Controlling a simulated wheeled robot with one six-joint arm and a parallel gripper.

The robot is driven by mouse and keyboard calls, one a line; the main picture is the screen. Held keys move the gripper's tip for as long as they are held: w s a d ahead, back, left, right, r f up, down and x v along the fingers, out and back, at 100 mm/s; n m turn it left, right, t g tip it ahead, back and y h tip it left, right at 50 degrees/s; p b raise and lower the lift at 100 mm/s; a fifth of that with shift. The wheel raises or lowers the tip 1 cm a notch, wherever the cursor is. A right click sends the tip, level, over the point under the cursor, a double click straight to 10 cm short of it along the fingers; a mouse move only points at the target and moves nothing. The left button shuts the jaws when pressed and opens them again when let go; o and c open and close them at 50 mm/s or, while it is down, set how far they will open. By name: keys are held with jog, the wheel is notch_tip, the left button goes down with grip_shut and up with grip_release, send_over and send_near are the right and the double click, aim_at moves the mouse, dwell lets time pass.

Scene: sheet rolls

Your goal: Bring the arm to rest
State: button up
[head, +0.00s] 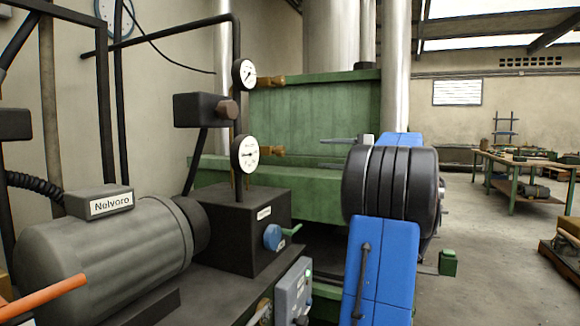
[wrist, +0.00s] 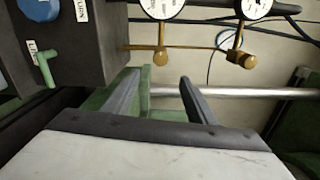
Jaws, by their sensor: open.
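My gripper (head: 326,152) shows in the head view as two thin grey fingers pointing left, partly hidden behind my blue and black arm (head: 383,255). In the wrist view my gripper (wrist: 159,76) is open, its two dark fingers apart with nothing held between them. Green machine surfaces lie beyond the fingers. My arm is bent, with its large black joint in front of the green machine (head: 310,130). My gripper's body is mostly hidden in the head view.
Two dial gauges (head: 244,154) on brass fittings stand left of my gripper. A dark box (head: 235,230) with a blue knob (head: 272,237) and a grey motor (head: 105,255) are at lower left.

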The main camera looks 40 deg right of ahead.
jog(key=shift+a, duration=0.1)
jog(key=w+a+f+n+g, duration=0.15)
jog(key=a+f, duration=0.25)
jog(key=a, duration=0.4)
jog(key=w+a+f+g, duration=0.1)
jog(key=a+f+g, duration=0.15)
jog(key=a, duration=0.55)
jog(key=w+a+f+n+g, duration=0.15)
jog(key=a+f, duration=0.25)
jog(key=a, duration=0.4)
jog(key=s+a+f+n+g+h, duration=0.1)
jog(key=s+a+f+n+g, duration=0.15)
jog(key=a+f, duration=0.4)
jog(key=s+a+f+n+g, duration=0.15)
jog(key=s+a+f, duration=0.25)
jog(key=a, duration=0.5)
jog(key=s+a+f+n+g+h, duration=0.1)
jog(key=s+a+f+n+h, duration=0.2)
jog(key=s+f, duration=0.6)
jog(key=s+a+f+n+g+h, duration=0.1)
jog(key=s+a+f+n, duration=0.3)
jog(key=s+f, duration=0.5)
jog(key=shift+s+a+f+n+h, duration=0.4)
jog(key=shift+s+a+h, duration=0.05)
jog(key=shift+s+h, duration=0.45)
